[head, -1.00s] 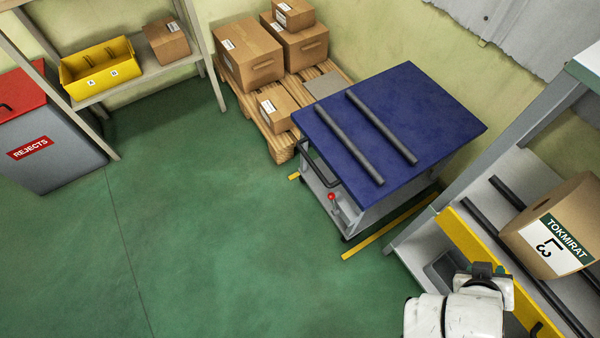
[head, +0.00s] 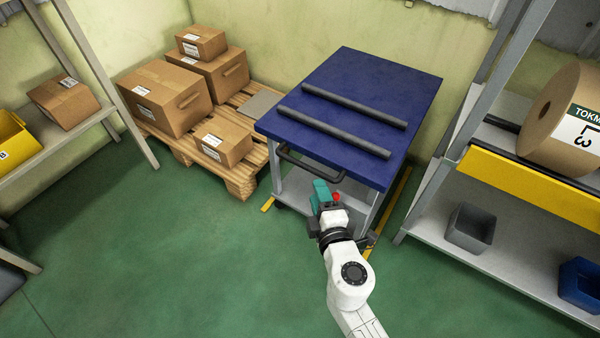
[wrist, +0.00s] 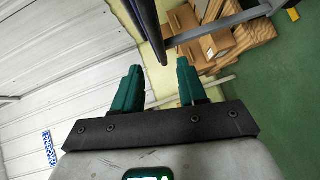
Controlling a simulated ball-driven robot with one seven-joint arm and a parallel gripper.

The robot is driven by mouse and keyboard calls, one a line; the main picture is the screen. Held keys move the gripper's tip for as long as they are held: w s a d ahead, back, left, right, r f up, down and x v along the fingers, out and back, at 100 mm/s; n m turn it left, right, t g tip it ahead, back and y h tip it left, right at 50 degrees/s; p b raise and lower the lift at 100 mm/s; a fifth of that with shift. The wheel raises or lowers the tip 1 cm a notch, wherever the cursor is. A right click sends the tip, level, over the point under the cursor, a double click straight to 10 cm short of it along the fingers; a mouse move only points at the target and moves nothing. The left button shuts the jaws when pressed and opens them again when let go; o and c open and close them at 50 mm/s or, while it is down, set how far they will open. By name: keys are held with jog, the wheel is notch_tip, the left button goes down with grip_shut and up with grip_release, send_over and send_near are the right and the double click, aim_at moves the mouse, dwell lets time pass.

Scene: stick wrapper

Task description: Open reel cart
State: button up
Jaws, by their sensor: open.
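The reel cart has a dark blue top (head: 340,75) with two dark bars lying across it. A black handle (head: 310,168) sticks out from its near left side. A red knob (head: 336,197) sits below the top, just beside my gripper (head: 320,192), which is at the cart's near side, close to the handle. In the wrist view, my green fingers (wrist: 158,72) are apart with nothing clamped between them. A dark bar (wrist: 148,25) runs down to the gap between the fingertips; I cannot tell whether it touches them. The arm partly hides the cart's lower front.
A pallet (head: 239,180) with several cardboard boxes stands left of the cart. A shelf rack with a yellow beam (head: 530,185), a large roll (head: 565,115) and a grey bin (head: 471,228) stands right. Green floor (head: 180,260) is clear at the front left.

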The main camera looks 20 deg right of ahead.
aim_at(310, 166)
jog(key=w, duration=0.3)
jog(key=w+d+f, duration=0.1)
jog(key=w, duration=0.2)
jog(key=w+b, duration=0.1)
jog(key=w, duration=0.2)
jog(key=shift+w+d+f, duration=0.2)
jog(key=shift+w+d, duration=0.05)
jog(key=shift+w, duration=0.05)
grip_shut()
